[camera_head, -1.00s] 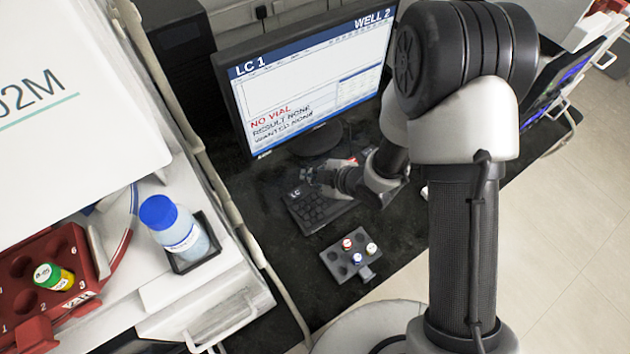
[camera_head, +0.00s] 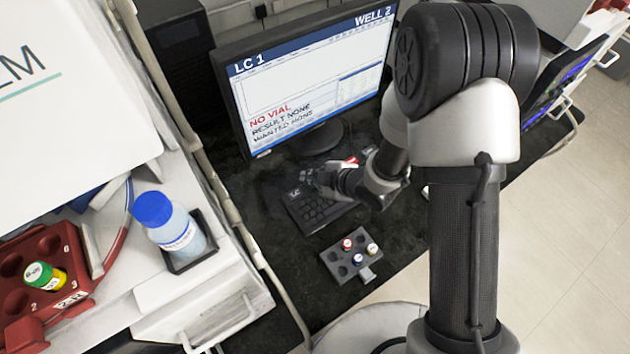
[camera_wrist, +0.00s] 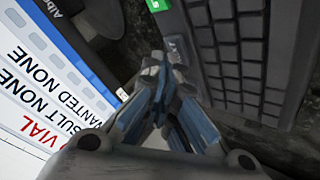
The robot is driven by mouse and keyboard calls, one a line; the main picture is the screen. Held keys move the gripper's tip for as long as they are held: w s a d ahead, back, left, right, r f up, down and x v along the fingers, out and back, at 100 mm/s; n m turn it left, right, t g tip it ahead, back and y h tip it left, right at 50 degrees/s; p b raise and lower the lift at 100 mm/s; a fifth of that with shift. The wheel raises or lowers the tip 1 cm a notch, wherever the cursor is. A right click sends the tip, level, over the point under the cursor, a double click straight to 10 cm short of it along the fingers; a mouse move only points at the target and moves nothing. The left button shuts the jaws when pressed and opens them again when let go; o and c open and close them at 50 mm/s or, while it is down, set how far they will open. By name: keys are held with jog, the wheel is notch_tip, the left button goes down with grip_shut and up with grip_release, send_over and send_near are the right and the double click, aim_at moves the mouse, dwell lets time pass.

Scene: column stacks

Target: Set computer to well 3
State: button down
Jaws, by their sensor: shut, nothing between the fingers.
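The computer monitor (camera_head: 310,85) reads "LC 1", "WELL 2", "NO VIAL", "RESULT NONE" and "WANTED NONE". Part of its screen (camera_wrist: 40,85) shows sideways at the left of the wrist view. The dark keyboard (camera_head: 312,208), marked "LC", lies on the black bench in front of the monitor. In the wrist view the keyboard (camera_wrist: 250,50) fills the upper right, with a green key near its edge. My gripper (camera_head: 312,178) is over the far edge of the keyboard, below the screen. In the wrist view my gripper (camera_wrist: 163,70) is shut and empty, its tips near the green key; contact cannot be told.
A small grey rack (camera_head: 338,268) with several capped vials stands in front of the keyboard. At left are a blue-capped bottle (camera_head: 170,230) and a red rack (camera_head: 75,262) with a green-capped vial. A second monitor (camera_head: 565,85) stands at right.

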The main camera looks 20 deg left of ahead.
jog(key=shift+f+b, duration=0.3)
jog(key=shift+f, duration=0.05)
jog(key=shift+r, duration=0.1)
dwell(0.5)
jog(key=shift+r+p, duration=0.6)
jog(key=shift+r, duration=0.15)
jog(key=shift+r, duration=0.1)
notch_tip(320, 180, up, 5)
jog(key=p, duration=0.3)
jog(key=shift+p, duration=0.4)
dwell(1.2)
